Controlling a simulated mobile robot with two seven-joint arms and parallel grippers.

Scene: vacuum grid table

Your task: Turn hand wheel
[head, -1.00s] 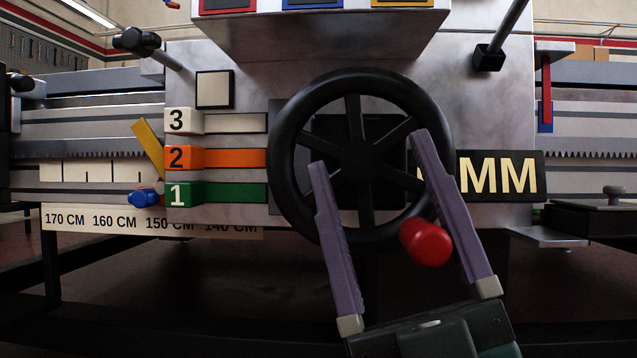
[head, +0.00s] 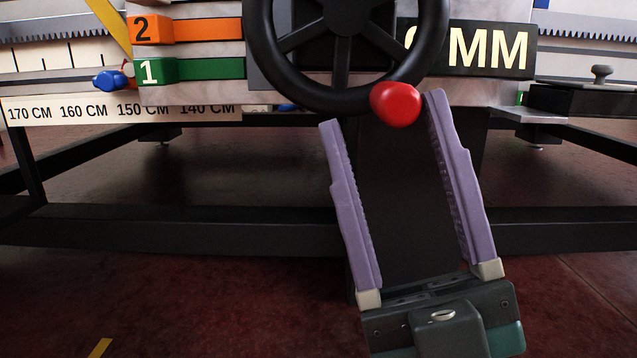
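The black hand wheel (head: 281,80) is at the top centre of the head view, its upper part cut off by the frame edge. A red knob (head: 397,104) sits on its lower right rim. My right gripper (head: 383,108) is open, with two long purple fingers pointing up toward the wheel. The knob appears between the fingertips, close to the right one. The gap between the fingers holds nothing else; whether a finger touches the knob cannot be told. My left gripper is not in view.
The green block 1 (head: 209,69) and orange block 2 (head: 213,29) are left of the wheel. A dark table frame (head: 180,225) crosses below. A black MM sign (head: 490,47) is at right.

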